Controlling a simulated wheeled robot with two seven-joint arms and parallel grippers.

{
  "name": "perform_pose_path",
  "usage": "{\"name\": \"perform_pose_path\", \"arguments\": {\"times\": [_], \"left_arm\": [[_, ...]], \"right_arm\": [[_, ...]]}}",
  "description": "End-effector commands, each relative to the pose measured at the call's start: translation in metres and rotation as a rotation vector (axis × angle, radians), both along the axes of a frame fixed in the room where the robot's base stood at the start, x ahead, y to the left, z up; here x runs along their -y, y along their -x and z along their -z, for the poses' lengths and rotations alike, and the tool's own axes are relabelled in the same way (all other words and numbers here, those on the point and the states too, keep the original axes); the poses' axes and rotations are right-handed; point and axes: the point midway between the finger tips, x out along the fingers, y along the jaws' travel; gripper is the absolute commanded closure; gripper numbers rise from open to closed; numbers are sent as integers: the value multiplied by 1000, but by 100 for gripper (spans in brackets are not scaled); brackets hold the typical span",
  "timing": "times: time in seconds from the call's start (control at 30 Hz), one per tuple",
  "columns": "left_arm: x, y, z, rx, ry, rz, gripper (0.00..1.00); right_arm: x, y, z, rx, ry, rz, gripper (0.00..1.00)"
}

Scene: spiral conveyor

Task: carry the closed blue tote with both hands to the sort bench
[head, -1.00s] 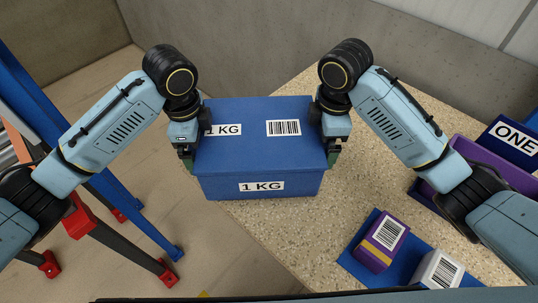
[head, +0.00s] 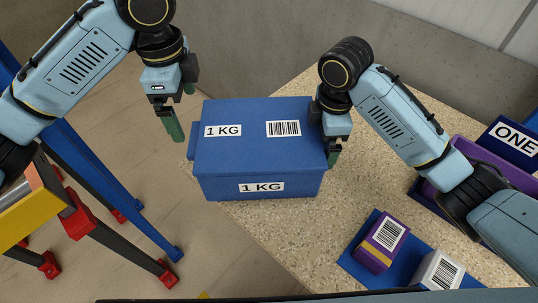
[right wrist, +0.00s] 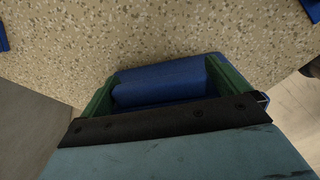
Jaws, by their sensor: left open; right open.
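The closed blue tote (head: 255,155), with its lid on and "1 KG" labels, sits upright on the corner of the speckled bench (head: 270,222). Its left handle (head: 192,142) is bare. My left gripper (head: 181,112) is open and empty, above and to the left of the tote, clear of it. My right gripper (head: 332,152) is open at the tote's right side. In the right wrist view, its green fingers (right wrist: 168,95) stand on either side of the blue right handle (right wrist: 165,82); I cannot tell whether they touch it.
A blue mat (head: 350,258) holds a purple box (head: 380,243) and a white box (head: 438,270) at the bench's front. A purple bin (head: 468,150) and a blue "ONE" sign (head: 513,138) are at the right. A blue and red stand (head: 105,235) is at the left. Walls close the back.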

Motion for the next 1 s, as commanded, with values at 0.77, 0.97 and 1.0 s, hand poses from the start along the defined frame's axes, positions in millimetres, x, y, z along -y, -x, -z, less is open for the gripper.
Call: {"name": "perform_pose_path", "arguments": {"times": [0.77,0.97,1.0], "left_arm": [[0,0,0,0,0,1,0],[0,0,0,0,0,1,0],[0,0,0,0,0,1,0]], "right_arm": [[1,5,-112,2,2,-1,0],[1,5,-115,1,2,0,0],[1,5,-115,1,1,0,0]]}}
